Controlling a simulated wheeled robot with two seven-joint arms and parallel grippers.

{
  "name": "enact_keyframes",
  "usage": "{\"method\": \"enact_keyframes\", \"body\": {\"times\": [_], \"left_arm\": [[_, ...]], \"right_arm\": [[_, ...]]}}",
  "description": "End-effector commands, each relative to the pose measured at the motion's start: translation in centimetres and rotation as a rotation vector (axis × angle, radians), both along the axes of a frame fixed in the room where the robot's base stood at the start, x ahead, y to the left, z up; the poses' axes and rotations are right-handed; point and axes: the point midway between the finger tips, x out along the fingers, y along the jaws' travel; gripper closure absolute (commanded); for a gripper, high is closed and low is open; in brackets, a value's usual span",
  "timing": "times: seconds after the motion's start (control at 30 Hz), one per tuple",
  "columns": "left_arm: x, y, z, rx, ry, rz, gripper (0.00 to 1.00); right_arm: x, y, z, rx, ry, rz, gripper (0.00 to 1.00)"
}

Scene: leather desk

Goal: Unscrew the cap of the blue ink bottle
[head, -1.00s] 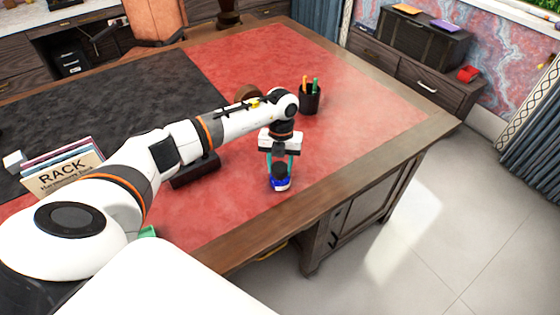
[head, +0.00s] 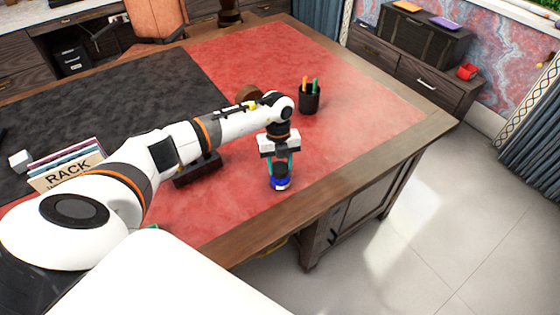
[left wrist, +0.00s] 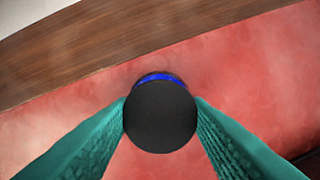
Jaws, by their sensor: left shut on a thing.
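The blue ink bottle (head: 280,184) stands upright on the red leather of the desk, near its front wooden edge. Its black cap (head: 281,170) is on top of it. In the left wrist view the round black cap (left wrist: 160,116) fills the middle, with a sliver of the blue bottle (left wrist: 160,77) behind it. My left gripper (head: 281,167) points down from above, its teal fingers on both sides of the cap. In the left wrist view the fingers of the left gripper (left wrist: 160,115) touch the cap's two sides. My right gripper is not in view.
A dark pen cup (head: 309,99) with pens stands behind the bottle. A dark block (head: 197,170) lies left of it, under my arm. A rack of folders (head: 66,169) stands at the left. Red leather (head: 350,130) right of the bottle is clear.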

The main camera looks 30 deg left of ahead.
Motion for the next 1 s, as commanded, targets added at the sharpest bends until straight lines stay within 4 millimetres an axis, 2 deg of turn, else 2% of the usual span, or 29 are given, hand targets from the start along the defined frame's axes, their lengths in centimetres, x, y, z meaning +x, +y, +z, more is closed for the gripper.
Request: {"method": "enact_keyframes", "body": {"times": [0.27,1.0], "left_arm": [[-0.1,0.0,-0.1,0.0,0.003,0.03,0.78],[0.0,0.0,2.2,0.0,0.0,0.029,0.78]], "right_arm": [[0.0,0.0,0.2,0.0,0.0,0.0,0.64],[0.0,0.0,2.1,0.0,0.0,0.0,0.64]]}}
